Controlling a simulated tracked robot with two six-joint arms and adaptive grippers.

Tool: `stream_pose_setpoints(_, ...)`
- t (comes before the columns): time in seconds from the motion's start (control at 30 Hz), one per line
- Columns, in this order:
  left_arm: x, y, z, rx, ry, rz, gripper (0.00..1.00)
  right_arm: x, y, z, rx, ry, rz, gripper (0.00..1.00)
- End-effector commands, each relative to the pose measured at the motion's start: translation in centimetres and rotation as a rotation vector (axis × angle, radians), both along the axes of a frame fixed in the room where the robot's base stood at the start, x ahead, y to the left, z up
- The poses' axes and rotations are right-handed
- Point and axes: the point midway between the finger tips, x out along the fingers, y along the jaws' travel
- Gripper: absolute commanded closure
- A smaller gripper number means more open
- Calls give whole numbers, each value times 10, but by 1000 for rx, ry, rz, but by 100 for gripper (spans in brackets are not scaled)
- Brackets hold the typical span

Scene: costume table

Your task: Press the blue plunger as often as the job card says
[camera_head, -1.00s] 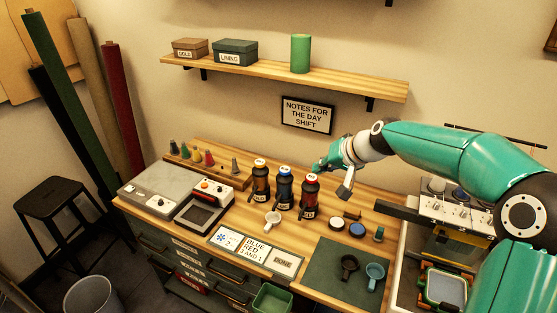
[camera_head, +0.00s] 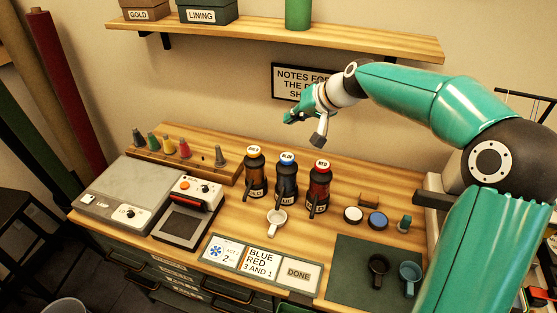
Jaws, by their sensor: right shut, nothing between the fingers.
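The blue plunger (camera_head: 287,158) tops the middle one of three dark bottles, and its label reads blue. The red-topped bottle (camera_head: 319,187) stands to its right and a gold-topped bottle (camera_head: 255,172) to its left. The job card (camera_head: 263,260) at the table's front reads "BLUE RED 3 AND 1". My right gripper (camera_head: 303,128) is shut and empty, in the air above and behind the bottles, apart from them. My left gripper is not in view.
A white cup (camera_head: 277,221) stands in front of the bottles. A grey machine (camera_head: 128,197) is at left. A green mat (camera_head: 349,284) with two cups is at front right.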

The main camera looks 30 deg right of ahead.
Motion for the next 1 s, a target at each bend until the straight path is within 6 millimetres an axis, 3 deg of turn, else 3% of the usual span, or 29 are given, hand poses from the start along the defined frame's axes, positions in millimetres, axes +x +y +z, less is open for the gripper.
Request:
stream_pose_setpoints(0.07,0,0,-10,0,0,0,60,1,1,-11,0,1,1,100)
stream_pose_setpoints(0.67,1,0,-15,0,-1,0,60,5,6,-18,1,2,13,100)
stream_pose_setpoints(1.0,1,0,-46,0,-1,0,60,5,7,-57,0,3,13,100)
